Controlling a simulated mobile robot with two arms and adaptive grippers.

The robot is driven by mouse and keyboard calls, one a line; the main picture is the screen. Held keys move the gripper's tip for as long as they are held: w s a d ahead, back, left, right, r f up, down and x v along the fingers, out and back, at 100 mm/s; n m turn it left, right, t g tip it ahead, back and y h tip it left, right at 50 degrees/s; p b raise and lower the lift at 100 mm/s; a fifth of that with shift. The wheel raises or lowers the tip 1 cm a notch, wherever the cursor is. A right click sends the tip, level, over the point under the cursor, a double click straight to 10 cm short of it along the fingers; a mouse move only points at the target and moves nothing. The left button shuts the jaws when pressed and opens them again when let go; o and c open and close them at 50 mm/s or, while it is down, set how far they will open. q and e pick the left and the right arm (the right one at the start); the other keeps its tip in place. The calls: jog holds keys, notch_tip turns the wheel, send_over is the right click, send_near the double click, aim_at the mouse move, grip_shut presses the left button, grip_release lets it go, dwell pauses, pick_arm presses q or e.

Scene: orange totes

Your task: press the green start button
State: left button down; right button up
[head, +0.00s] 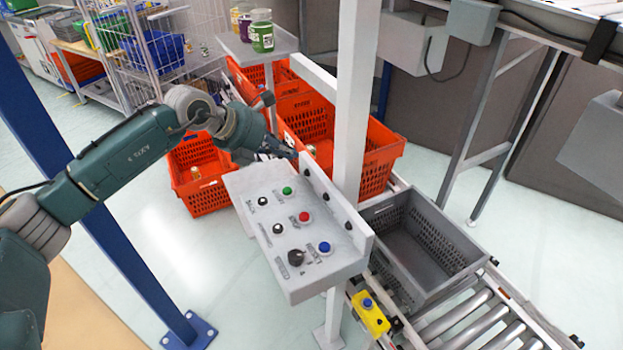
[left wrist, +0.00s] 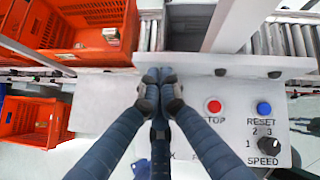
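The green start button (head: 287,190) sits on the sloped grey control panel (head: 262,222) in the head view. My left gripper (head: 283,152) is beyond the panel's far edge, up and left of the green button, apart from it in the picture. In the left wrist view the fingertips of my left gripper (left wrist: 159,82) are together over the panel (left wrist: 110,100), with nothing seen between them. The green button does not show in that view. The red stop button (left wrist: 214,106) and blue reset button (left wrist: 264,108) are to the right of the fingers. My right gripper is not in view.
A white post (head: 354,90) rises behind the panel. Orange totes (head: 384,157) stand behind it. A grey tote (head: 440,245) sits on the roller conveyor (head: 470,325) at right. A yellow box with a blue button (head: 369,313) is below the panel.

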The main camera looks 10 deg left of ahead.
aim_at(285, 191)
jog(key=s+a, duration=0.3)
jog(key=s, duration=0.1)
pick_arm(q)
jog(key=f+b, duration=0.1)
jog(key=s+a+f+b, duration=0.1)
jog(key=shift+f, duration=0.4)
notch_tip(285, 191, down, 5)
jog(key=b, duration=0.3)
jog(key=shift+f, duration=0.2)
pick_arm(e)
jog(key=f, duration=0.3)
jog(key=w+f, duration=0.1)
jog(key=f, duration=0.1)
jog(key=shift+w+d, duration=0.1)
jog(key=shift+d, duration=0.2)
